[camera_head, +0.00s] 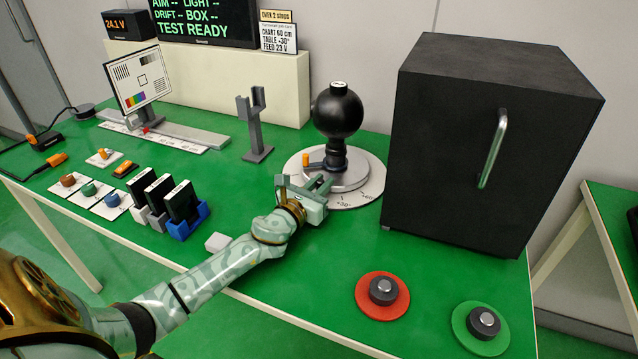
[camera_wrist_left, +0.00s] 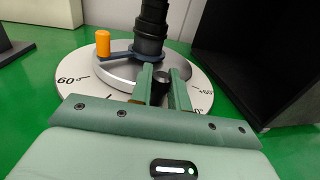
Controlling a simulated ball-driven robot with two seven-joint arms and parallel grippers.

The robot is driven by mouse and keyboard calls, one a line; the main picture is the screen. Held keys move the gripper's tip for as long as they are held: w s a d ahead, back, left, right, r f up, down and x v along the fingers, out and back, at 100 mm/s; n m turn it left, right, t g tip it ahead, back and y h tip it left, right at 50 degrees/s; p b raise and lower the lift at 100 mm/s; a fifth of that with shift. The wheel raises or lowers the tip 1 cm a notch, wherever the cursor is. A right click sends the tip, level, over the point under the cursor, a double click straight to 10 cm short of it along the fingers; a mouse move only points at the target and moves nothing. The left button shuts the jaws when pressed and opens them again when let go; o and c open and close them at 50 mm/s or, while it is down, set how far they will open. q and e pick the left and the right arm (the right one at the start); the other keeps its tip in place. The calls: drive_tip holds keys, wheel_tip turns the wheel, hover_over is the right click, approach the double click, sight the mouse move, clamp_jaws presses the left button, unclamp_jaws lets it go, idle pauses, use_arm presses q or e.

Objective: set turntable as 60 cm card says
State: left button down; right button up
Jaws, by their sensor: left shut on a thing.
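The turntable (camera_head: 371,190) is a white dial with degree marks and a grey disc (camera_wrist_left: 120,75), bearing a black ball-shaped device (camera_head: 338,110) on a short post. An orange-tipped lever (camera_wrist_left: 102,43) sits at the post's left side. My left gripper (camera_head: 316,186) is at the turntable's front edge. In the wrist view its fingers (camera_wrist_left: 163,88) are closed around a small black knob (camera_wrist_left: 162,77) on the disc's near side. The pointer's exact reading is hidden by the fingers. The card (camera_head: 279,37) reads chart 60 cm, table -30°, feed 23 V. My right gripper is out of view.
A large black box (camera_head: 470,150) with a handle stands close right of the turntable. A grey forked stand (camera_head: 256,125) is behind left. Red (camera_head: 368,303) and green (camera_head: 462,330) button bases sit at the front right. A test chart (camera_head: 140,77) stands on a rail at the left.

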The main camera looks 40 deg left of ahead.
use_arm(q)
drive_tip(key=shift+w+d+r+n+y+p, duration=0.15)
drive_tip(key=shift+d+n+y+p, duration=0.35)
drive_tip(key=shift+y, duration=0.5)
drive_tip(key=shift+w+d+n+g+y, duration=0.2)
drive_tip(key=shift+d+n+y, duration=0.2)
drive_tip(key=shift+y, duration=0.1)
drive_tip(key=shift+w+d+n+g+y, duration=0.2)
drive_tip(key=shift+d+n+y, duration=0.1)
drive_tip(key=shift+n+y, duration=0.15)
drive_tip(key=shift+w+d+p, duration=0.2)
drive_tip(key=shift+w+d, duration=0.15)
drive_tip(key=shift+d, duration=0.2)
drive_tip(key=shift+w+d+p, duration=0.15)
drive_tip(key=shift+w+d, duration=0.2)
drive_tip(key=shift+d, duration=0.2)
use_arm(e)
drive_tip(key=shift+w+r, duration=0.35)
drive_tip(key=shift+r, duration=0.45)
use_arm(q)
drive_tip(key=shift+w+d, duration=0.1)
drive_tip(key=c, duration=1.4)
unclamp_jaws()
